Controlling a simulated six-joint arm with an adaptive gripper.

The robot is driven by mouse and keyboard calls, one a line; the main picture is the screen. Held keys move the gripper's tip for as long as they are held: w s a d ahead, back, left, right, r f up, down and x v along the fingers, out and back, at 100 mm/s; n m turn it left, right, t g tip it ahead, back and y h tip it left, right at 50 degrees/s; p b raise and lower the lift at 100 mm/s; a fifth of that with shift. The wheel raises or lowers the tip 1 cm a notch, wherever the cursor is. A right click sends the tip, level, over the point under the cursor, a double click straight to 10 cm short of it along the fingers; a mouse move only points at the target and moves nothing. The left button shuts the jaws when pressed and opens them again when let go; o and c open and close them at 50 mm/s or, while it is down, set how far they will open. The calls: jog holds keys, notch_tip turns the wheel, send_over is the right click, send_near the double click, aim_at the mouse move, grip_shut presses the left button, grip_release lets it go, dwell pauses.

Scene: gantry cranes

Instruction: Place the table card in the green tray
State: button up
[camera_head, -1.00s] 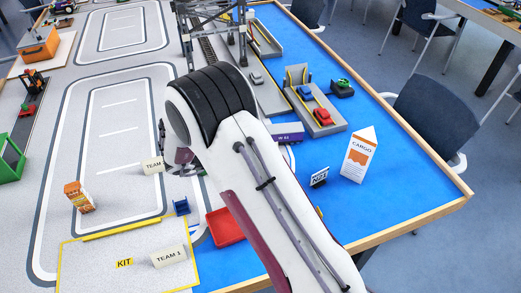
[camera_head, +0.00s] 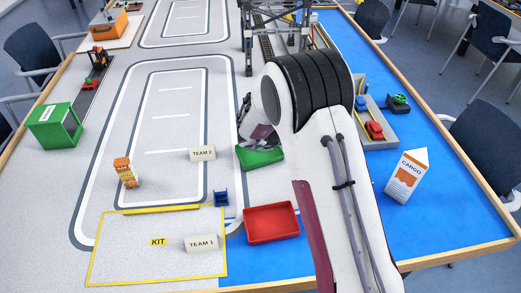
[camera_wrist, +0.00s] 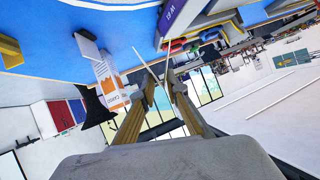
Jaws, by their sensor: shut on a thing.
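The green tray (camera_head: 261,158) lies on the grey mat in the head view, partly hidden by my gripper (camera_head: 262,133), which is over or beside it. In the wrist view my gripper (camera_wrist: 166,82) is shut on a thin, pale strip (camera_wrist: 147,64), seen edge-on; I cannot tell whether it is a card. Two white standing cards, TEAM 2 (camera_head: 202,153) and TEAM 1 (camera_head: 201,243), are on the mat left of my arm. A small pale standing piece (camera_wrist: 87,45) is near the CARGO carton (camera_wrist: 108,82) in the wrist view.
A red tray (camera_head: 271,224) and a small blue piece (camera_head: 221,198) lie in front of the green tray. The CARGO carton (camera_head: 407,176) stands at the right. An orange box (camera_head: 125,172) stands at the left. The crane frame (camera_head: 280,27) rises behind. The mat's middle is mostly clear.

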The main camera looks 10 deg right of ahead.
jog(key=w+a+r+n+t+y, duration=0.2)
jog(key=w+a+n+t+y, duration=0.15)
jog(key=w+n, duration=0.2)
jog(key=w+a+r+n+t+y, duration=0.25)
jog(key=w+n+t+y, duration=0.2)
jog(key=w, duration=0.25)
jog(key=s+a+f+n+y, duration=0.2)
jog(key=a+f+n+y, duration=0.4)
jog(key=a, duration=0.6)
jog(key=shift+s+f+n, duration=0.2)
jog(key=shift+f+n, duration=0.2)
jog(key=shift+n, duration=0.3)
jog(key=shift+f, duration=3.15)
